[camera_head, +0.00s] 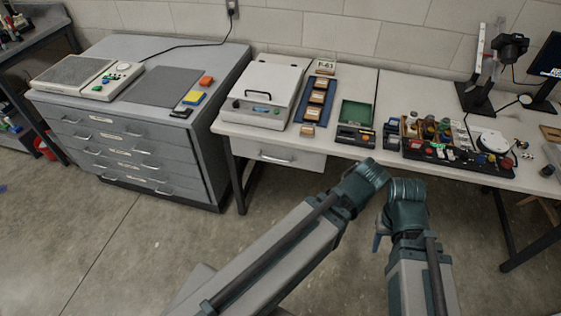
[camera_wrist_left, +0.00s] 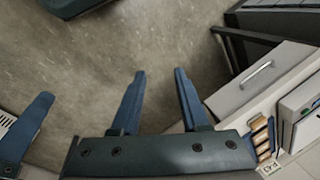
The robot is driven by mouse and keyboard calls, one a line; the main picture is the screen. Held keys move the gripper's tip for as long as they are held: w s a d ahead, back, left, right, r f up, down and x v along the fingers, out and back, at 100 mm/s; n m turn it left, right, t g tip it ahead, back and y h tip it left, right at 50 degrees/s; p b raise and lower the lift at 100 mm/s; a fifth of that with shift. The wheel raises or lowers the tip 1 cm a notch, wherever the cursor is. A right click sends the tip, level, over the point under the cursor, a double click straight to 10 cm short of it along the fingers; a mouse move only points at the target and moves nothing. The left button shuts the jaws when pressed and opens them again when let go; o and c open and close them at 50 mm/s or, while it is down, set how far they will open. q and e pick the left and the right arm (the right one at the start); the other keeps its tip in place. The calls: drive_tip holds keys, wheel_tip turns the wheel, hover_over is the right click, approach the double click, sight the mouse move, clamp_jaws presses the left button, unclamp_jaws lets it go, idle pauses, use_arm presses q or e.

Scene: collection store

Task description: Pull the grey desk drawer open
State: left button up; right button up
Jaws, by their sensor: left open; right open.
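The grey desk drawer (camera_head: 292,153) sits under the left part of the white desk top, and its front looks flush and closed. It has a metal bar handle (camera_head: 275,158). The drawer also shows at the right of the left wrist view (camera_wrist_left: 233,97), with its handle (camera_wrist_left: 256,74). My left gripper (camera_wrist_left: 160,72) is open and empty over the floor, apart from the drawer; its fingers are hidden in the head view. My right gripper (camera_head: 379,240) points down in front of the desk, with little of its fingers showing; it is open, and I see nothing in it.
A grey flat-file cabinet (camera_head: 130,150) stands left of the desk. The floor before the drawer is clear.

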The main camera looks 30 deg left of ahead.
use_arm(q)
drive_tip(key=w+a+f+t+y+b, duration=0.25)
drive_tip(key=w+a+f+b, duration=0.25)
drive_tip(key=a+f+b, duration=0.3)
drive_tip(key=m+t+y+b, duration=0.1)
drive_tip(key=t+y+b, duration=0.85)
drive_tip(key=b, duration=2.55)
approach(275, 159)
drive_tip(key=d+g+y, duration=0.1)
drive_tip(key=d, duration=0.1)
drive_tip(key=d+f+g+y, duration=0.1)
drive_tip(key=d, duration=0.1)
drive_tip(key=shift+s+g, duration=0.1)
drive_tip(key=shift+g, duration=0.3)
use_arm(e)
wheel_tip(275, 159, down, 45)
drive_tip(key=shift+f, duration=0.15)
use_arm(q)
drive_tip(key=p+x, duration=0.2)
drive_tip(key=x, duration=1.1)
drive_tip(key=shift+a, duration=0.25)
use_arm(e)
drive_tip(key=shift+r, duration=0.95)
